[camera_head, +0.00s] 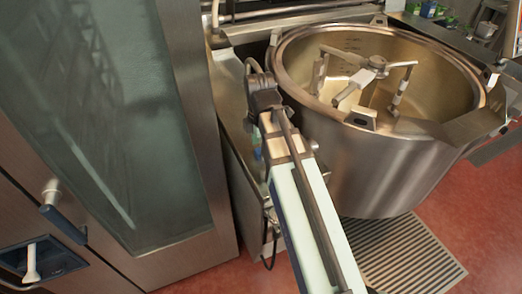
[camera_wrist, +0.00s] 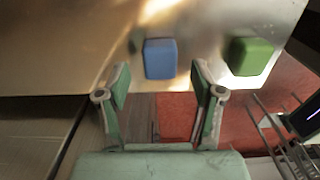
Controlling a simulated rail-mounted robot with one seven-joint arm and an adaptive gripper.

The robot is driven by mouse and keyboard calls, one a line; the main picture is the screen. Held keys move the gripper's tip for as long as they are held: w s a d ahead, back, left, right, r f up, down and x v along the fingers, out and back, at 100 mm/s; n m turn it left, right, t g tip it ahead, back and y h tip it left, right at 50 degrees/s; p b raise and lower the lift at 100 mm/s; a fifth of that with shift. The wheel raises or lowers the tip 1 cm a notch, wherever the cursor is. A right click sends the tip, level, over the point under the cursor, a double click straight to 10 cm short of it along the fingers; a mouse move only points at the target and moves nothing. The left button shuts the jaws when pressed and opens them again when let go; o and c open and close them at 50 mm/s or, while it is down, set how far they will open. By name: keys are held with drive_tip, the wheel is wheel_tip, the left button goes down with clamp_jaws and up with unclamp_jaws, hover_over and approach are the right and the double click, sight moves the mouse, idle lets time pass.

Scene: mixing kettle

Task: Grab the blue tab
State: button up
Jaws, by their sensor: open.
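The blue tab (camera_wrist: 160,58) is a small rounded block on a brushed metal panel, near the top middle of the wrist view. My gripper (camera_wrist: 160,78) is open and empty. Its two fingers stand left and right of the blue tab in the picture, with the tab showing in the gap just beyond the fingertips. I cannot tell how much depth separates them, but no contact shows. In the head view my arm reaches up to the kettle's left side, and the blue tab cannot be clearly made out there.
A green tab (camera_wrist: 250,56) sits on the panel right of the blue one. The large steel kettle (camera_head: 360,165) with its mixing arms (camera_head: 375,68) stands right of my arm. A glass-doored steel cabinet (camera_head: 110,120) is close on the left. A floor grate (camera_head: 405,255) lies below.

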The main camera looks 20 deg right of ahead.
drive_tip(key=shift+f, duration=0.85)
drive_tip(key=shift+c, duration=0.4)
drive_tip(key=c, duration=1.1)
drive_tip(key=shift+r, duration=0.15)
